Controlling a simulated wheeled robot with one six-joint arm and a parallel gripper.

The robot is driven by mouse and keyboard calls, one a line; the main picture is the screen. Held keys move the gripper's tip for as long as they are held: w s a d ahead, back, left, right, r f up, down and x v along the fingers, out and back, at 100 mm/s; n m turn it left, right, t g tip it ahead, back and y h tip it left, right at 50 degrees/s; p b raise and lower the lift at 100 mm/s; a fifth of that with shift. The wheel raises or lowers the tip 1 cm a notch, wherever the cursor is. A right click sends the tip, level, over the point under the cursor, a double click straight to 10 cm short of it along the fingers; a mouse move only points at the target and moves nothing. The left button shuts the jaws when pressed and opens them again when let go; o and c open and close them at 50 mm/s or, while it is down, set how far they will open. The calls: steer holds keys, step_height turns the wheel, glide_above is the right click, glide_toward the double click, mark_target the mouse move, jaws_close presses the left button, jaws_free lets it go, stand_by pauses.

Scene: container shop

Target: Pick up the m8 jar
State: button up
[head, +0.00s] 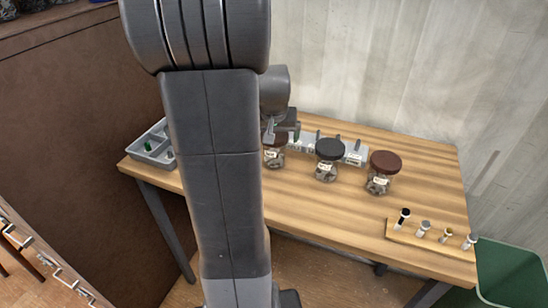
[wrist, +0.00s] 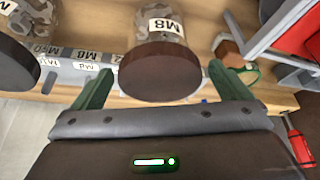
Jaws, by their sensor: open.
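The M8 jar (wrist: 160,68) is clear with a brown lid and a white M8 label, and holds grey metal parts. In the wrist view its lid lies between the two green fingers of my gripper (wrist: 161,67), which are spread apart. No firm contact with the lid shows. In the head view my gripper (head: 282,130) is over the leftmost jar (head: 274,158) on the table, and my arm partly hides that jar. Its label is too small to read there.
A black-lidded jar (head: 326,170) and another brown-lidded jar (head: 380,184) stand to the right on the wooden table (head: 320,210). A labelled grey rack (head: 352,152) is behind. A grey tray (head: 147,157) sits left, a small wooden holder (head: 425,243) front right.

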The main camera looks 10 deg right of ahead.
steer(key=shift+x, duration=1)
steer(key=shift+r, duration=0.1)
steer(key=c, duration=1.7)
steer(key=shift+w, duration=0.1)
steer(key=shift+r, duration=0.15)
